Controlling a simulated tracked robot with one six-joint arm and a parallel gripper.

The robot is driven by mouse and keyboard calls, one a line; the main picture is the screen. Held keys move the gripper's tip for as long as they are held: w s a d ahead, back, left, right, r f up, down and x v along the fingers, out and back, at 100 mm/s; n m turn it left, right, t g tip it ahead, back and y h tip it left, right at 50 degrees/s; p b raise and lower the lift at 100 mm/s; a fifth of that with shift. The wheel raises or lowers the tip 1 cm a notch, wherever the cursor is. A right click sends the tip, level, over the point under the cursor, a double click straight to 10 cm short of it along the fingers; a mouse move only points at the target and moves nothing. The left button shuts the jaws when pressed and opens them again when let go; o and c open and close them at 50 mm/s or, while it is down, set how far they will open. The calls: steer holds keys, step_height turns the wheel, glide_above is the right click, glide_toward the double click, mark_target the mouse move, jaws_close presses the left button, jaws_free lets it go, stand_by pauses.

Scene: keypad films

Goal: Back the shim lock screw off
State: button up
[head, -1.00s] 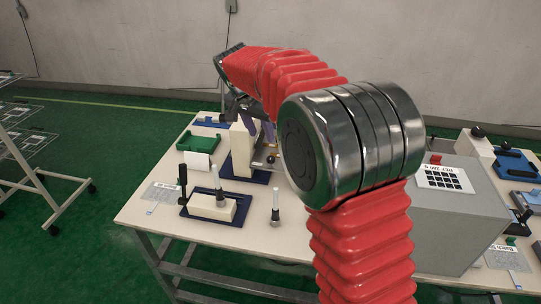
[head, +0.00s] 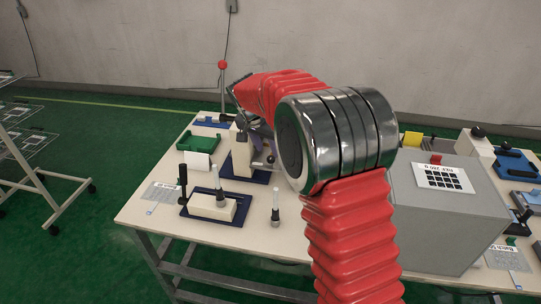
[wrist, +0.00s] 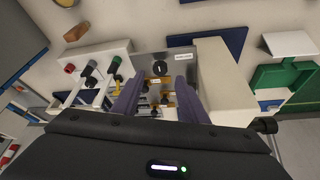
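My gripper (wrist: 157,88) shows in the wrist view as two purple fingers, open and apart, with nothing clearly held between them. Beyond and between them is a grey metal plate with a black round knob (wrist: 160,68), a small white label (wrist: 180,56) and several yellow-orange parts (wrist: 155,81). I cannot tell which of these is the shim lock screw. In the head view the cream fixture on a navy base (head: 240,163) stands on the table, with my purple fingers close by it. My arm partly hides it.
A green tray (head: 190,145) and a cream block with upright handles (head: 213,206) stand left and in front. A lone peg (head: 275,212) stands nearby. A large grey box (head: 445,225) is at the right. A red-topped post (head: 222,66) rises behind.

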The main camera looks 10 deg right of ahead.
mark_target(271, 158)
steer(key=shift+x, duration=2.6)
steer(key=shift+c, duration=0.4)
